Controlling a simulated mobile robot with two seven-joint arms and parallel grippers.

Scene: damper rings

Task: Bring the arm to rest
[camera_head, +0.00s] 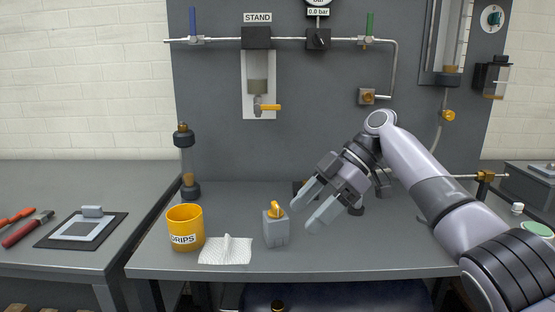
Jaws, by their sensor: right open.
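My right arm comes in from the lower right, over the middle bench. Its gripper (307,207) points down and to the left, with the two grey fingers spread apart and nothing between them. The fingertips are a little to the right of a small grey block with an orange top (276,229), which stands on the bench. A gap shows between the gripper and the block. My left gripper does not show. No ring is clear enough to name in this view.
A dark-capped cylinder (187,162) stands behind the cup. A grey panel with pipes and valves rises behind. The bench front is clear right of the block.

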